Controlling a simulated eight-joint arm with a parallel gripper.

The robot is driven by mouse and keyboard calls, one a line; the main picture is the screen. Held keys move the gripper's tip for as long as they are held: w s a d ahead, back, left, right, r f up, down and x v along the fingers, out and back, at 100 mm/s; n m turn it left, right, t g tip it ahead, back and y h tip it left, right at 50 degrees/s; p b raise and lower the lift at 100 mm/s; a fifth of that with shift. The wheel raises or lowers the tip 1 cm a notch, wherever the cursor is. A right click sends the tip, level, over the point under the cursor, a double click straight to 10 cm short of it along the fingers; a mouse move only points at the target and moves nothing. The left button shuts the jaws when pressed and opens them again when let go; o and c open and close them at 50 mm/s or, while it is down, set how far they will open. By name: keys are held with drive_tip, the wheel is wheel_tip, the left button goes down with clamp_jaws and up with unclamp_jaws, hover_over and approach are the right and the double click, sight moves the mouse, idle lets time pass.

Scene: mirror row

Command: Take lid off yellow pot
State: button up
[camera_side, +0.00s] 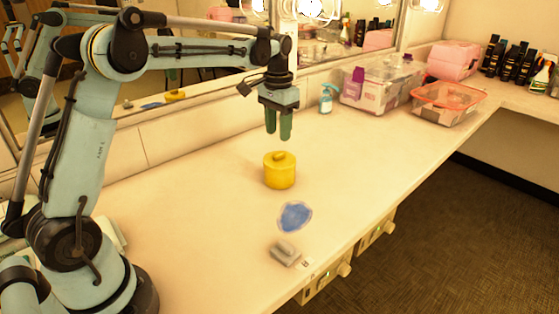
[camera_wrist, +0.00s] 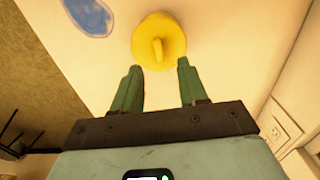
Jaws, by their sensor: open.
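The yellow pot (camera_side: 280,174) stands upright on the white counter with its yellow lid (camera_side: 279,157) on top. The lid has a raised bar-shaped handle. In the wrist view the lid (camera_wrist: 170,42) is seen from above, with its handle pointing toward the gap between my fingers, and it hides the pot body. My gripper (camera_side: 279,137) has green fingers pointing down, above the lid and apart from it. In the wrist view my gripper (camera_wrist: 158,72) is open and empty, with the lid just beyond the fingertips.
A blue flat patch (camera_side: 295,217) and a grey block (camera_side: 285,253) lie on the counter in front of the pot. A spray bottle (camera_side: 326,99), a clear bin (camera_side: 380,85) and an orange-rimmed container (camera_side: 446,103) stand at the back right. A mirror runs along the wall.

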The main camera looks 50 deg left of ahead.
sight(279, 154)
drive_tip(key=shift+w+d+f, duration=0.1)
drive_tip(key=shift+d+f, duration=0.05)
drive_tip(key=shift+f, duration=3.1)
drive_tip(key=shift+c, duration=0.3)
clamp_jaws()
